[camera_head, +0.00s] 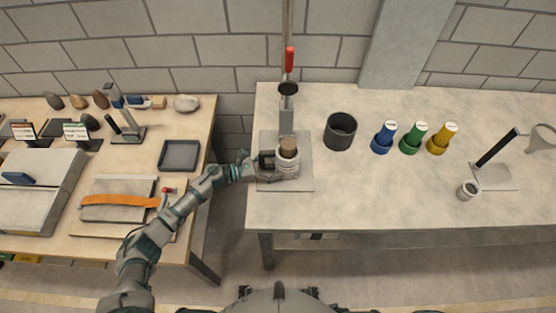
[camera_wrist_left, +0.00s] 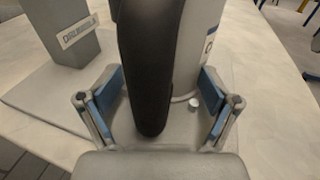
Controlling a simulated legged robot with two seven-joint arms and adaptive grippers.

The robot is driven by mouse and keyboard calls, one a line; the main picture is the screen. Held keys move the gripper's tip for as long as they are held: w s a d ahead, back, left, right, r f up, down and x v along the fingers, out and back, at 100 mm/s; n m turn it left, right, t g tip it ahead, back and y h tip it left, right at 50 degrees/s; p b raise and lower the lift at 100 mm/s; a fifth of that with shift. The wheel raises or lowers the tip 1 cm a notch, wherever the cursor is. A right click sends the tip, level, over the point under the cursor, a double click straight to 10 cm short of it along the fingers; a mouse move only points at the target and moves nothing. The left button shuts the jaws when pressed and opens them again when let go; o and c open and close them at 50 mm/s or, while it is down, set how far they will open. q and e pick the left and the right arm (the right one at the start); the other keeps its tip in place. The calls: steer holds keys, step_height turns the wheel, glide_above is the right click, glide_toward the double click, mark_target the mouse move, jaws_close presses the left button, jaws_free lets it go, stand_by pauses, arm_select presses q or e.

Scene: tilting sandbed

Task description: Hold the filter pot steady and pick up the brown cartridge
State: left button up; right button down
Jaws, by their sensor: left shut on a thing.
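The filter pot (camera_head: 288,168) is a pale, upright cylinder on a grey base plate (camera_head: 305,183) near the left end of the right-hand table. The brown cartridge (camera_head: 288,146) shows at the pot's top, seated in its mouth; how deep it sits is hidden. My left gripper (camera_head: 266,162) is at the pot's left side, shut on its dark handle. In the left wrist view the black handle (camera_wrist_left: 150,70) stands between the two fingers (camera_wrist_left: 158,103), with the pot's pale wall (camera_wrist_left: 200,45) behind it. My right gripper is in neither view.
A column with a red-handled lever (camera_head: 289,60) rises behind the pot. A dark open cup (camera_head: 341,131) stands to its right, then blue (camera_head: 384,138), green (camera_head: 413,138) and yellow (camera_head: 442,138) bottles. A small cup (camera_head: 468,190) sits farther right. The table's front middle is clear.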

arm_select(q)
steer(key=o, duration=0.3)
steer(key=shift+f, duration=0.1)
steer(key=shift+f, duration=0.1)
